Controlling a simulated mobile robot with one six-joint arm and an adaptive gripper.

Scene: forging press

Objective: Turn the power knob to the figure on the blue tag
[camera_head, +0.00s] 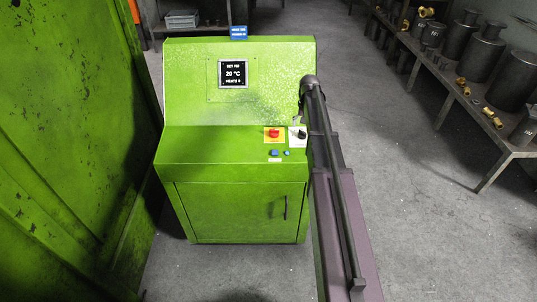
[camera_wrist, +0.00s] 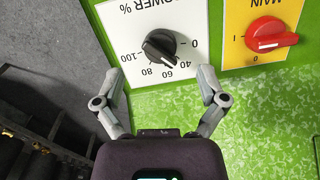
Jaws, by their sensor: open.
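The black power knob (camera_wrist: 158,46) sits on a white plate marked POWER % in the wrist view. The figures 0, 40, 60, 80 and 100 show around it; which one the knob points at is unclear. My gripper (camera_wrist: 161,76) is open, its two fingers apart on either side of the knob's lower side, not closed on it. In the head view the knob (camera_head: 302,134) is at the right of the green console (camera_head: 225,148), beside my arm. The blue tag (camera_head: 238,32) stands on the console's top edge; its lettering is too small to read surely.
A red main switch (camera_wrist: 270,38) on a yellow plate is right of the knob. A display (camera_head: 233,74) reads 20 °C. A green machine wall (camera_head: 70,150) is at left, a laden bench (camera_head: 465,95) at right.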

